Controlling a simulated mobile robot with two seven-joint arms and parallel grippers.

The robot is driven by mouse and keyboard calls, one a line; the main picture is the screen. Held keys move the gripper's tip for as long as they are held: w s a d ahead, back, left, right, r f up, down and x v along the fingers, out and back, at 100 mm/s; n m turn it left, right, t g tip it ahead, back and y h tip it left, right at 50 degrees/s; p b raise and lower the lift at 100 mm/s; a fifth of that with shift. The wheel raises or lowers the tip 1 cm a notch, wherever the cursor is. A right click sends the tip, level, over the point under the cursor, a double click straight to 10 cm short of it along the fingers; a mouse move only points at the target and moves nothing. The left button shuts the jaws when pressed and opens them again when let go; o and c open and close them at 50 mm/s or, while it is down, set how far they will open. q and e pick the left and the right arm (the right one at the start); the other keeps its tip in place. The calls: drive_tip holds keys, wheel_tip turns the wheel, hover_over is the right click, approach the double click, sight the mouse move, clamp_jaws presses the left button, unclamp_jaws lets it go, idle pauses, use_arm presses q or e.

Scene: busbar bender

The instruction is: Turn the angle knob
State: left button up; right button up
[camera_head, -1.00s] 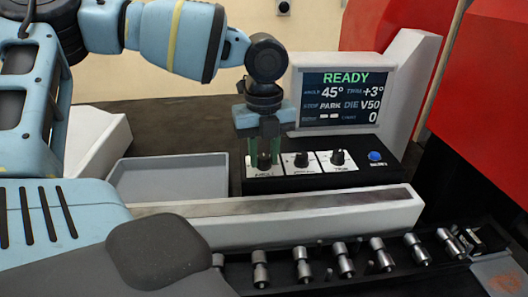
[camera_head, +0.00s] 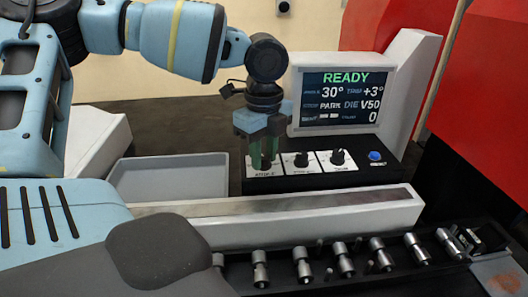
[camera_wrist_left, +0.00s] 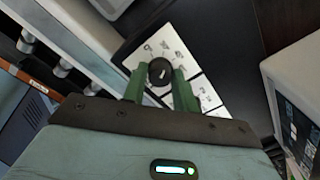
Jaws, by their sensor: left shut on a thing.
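The angle knob (camera_wrist_left: 160,72) is a round black knob with a white pointer mark, on a white plate at the left end of the black control panel (camera_head: 300,182). My left gripper (camera_head: 264,160) is shut on it from above, with a green finger on each side; the left wrist view shows the knob between the fingertips. In the head view the fingers mostly hide the knob. The display (camera_head: 341,99) reads READY, angle 30°, trim +3°, stop PARK, die V50 and count 0. My right gripper is not in view.
Two more black knobs, the middle one (camera_head: 301,159) and the right one (camera_head: 338,157), and a blue button (camera_head: 375,156) sit right of the gripper. A grey tray (camera_head: 170,178) lies to the left. A long light bar (camera_head: 300,216) and a row of metal rollers (camera_head: 345,262) lie in front.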

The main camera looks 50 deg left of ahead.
sight(264, 157)
use_arm(q)
drive_tip(key=shift+r+n, duration=0.1)
drive_tip(key=shift+n, duration=1)
drive_tip(key=o, duration=1)
drive_tip(key=shift+c, duration=0.2)
wheel_tip(264, 157, up, 8)
drive_tip(key=shift+f, duration=0.1)
